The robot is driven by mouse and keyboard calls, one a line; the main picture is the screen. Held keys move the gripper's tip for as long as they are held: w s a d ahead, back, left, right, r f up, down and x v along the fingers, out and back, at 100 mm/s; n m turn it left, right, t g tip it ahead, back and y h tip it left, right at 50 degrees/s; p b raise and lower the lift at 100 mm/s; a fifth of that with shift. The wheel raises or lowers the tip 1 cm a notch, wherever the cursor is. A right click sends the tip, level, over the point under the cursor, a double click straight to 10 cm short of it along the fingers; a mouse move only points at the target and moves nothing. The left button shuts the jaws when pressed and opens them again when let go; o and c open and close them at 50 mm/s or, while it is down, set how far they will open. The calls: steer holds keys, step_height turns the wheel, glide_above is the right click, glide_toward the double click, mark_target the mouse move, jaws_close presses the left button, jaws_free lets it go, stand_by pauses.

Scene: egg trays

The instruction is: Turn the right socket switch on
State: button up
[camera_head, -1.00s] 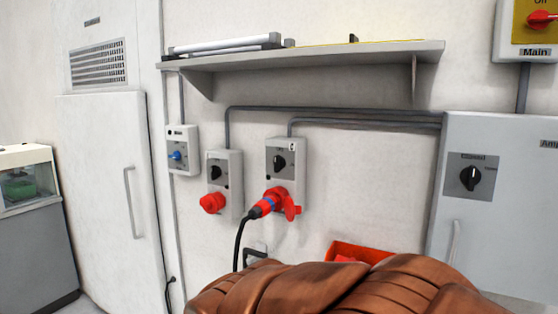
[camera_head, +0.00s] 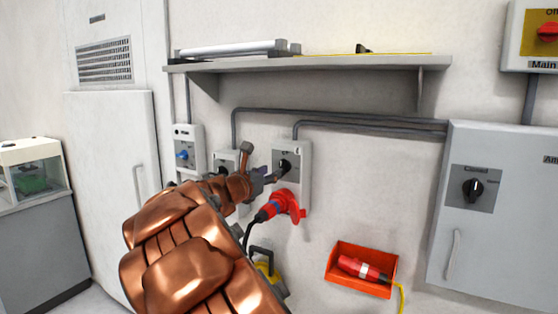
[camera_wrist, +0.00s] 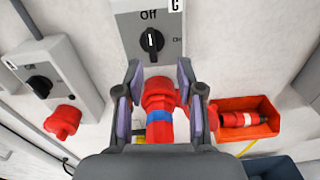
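The right socket box (camera_head: 304,183) is a grey wall unit with a black rotary switch (camera_head: 284,165). In the wrist view the switch (camera_wrist: 152,42) stands upright, its mark toward "Off", with another label, seemingly "On", to its right. A red plug with a blue ring (camera_head: 267,209) sits in the red socket below it; the plug (camera_wrist: 160,124) also shows between my fingers in the wrist view. My gripper (camera_wrist: 158,73) is open, its two fingers apart and empty, just below and in front of the switch. In the head view my gripper (camera_head: 266,177) partly covers the box.
The left socket box (camera_wrist: 50,68) has its own black switch and a red socket. A red-orange bin (camera_head: 362,262) with a red connector is at lower right. A shelf (camera_head: 310,63) runs above. A grey cabinet (camera_head: 495,220) stands to the right.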

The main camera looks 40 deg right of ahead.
mark_target(281, 162)
steer(key=shift+n+t, duration=0.3)
steer(key=shift+n, duration=0.2)
steer(key=x, duration=0.2)
steer(key=p+x, duration=0.1)
steer(key=x, duration=0.2)
steer(key=w+p+x, duration=0.1)
steer(key=x, duration=0.2)
steer(key=shift+r, duration=0.4)
steer(key=shift+w, duration=0.1)
jaws_close()
